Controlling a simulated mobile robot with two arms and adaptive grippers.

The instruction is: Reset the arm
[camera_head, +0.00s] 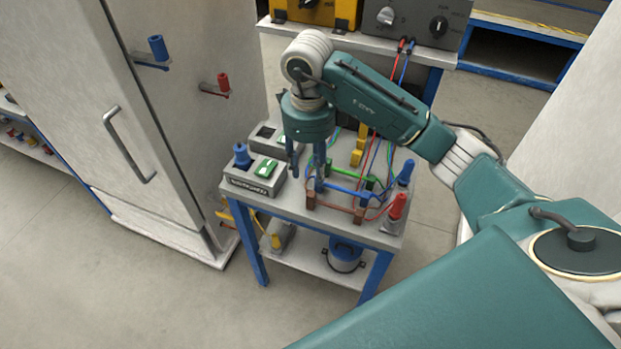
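My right arm (375,100) is green and white and reaches in from the right side over a small worktable (330,225). It bends at a white joint near the top middle and points down there. My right gripper (307,178) hangs over the table, between a grey switch box and a group of coloured cables. Its two fingers are apart and I see nothing between them. I cannot tell whether the fingertips touch anything on the table. My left gripper is not in view.
A grey box with a green switch (252,180) and a blue plug (241,155) stand left of the gripper. Red (397,206) and blue (405,173) plugs stand at the table's right edge. A tall white cabinet (170,120) is at left. Floor in front is clear.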

